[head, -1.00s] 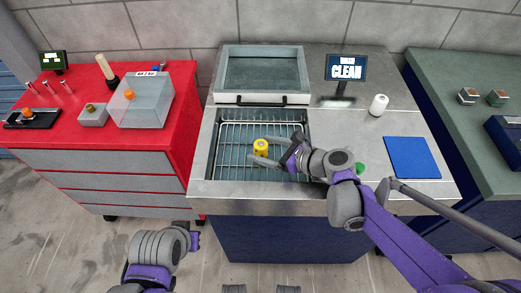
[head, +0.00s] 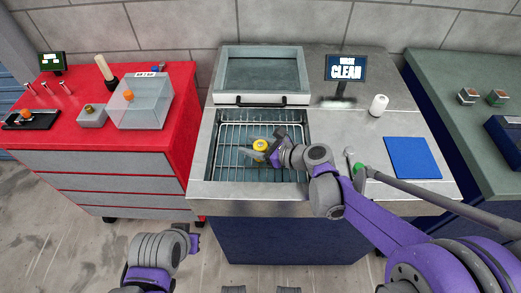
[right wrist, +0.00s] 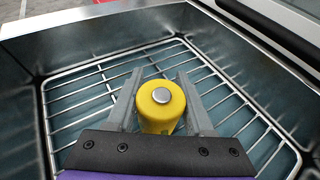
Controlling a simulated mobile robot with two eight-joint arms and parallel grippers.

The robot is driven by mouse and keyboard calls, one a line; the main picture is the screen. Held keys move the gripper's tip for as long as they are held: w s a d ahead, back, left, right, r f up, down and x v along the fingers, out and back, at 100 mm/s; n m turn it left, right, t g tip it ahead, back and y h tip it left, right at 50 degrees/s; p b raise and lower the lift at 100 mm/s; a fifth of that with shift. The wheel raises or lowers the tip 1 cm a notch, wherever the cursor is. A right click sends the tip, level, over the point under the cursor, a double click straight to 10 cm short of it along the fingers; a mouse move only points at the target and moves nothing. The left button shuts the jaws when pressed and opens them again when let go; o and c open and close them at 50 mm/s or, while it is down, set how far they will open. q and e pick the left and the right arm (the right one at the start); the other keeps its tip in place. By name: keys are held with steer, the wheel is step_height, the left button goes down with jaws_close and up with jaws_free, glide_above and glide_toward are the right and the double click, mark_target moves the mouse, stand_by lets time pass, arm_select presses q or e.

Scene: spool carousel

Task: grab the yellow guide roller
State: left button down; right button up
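The yellow guide roller (head: 260,145) stands upright on the wire rack in the sunken basin. In the right wrist view the yellow guide roller (right wrist: 161,104) has a grey metal pin in its top and sits between the two fingers. My right gripper (head: 259,152) is down in the basin at the roller. In the right wrist view the right gripper (right wrist: 161,90) is open, with a finger on each side of the roller and a small gap visible. My left arm shows at the lower left of the head view, its gripper (head: 195,243) mostly hidden and its fingers not readable.
The wire rack (head: 232,135) lies inside the steel basin, whose walls surround the gripper. A lidded box (head: 262,72) stands behind it. A blue mat (head: 412,157), a white bottle (head: 378,105) and a sign (head: 345,68) are to the right. A red cabinet (head: 165,140) stands left.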

jaws_close()
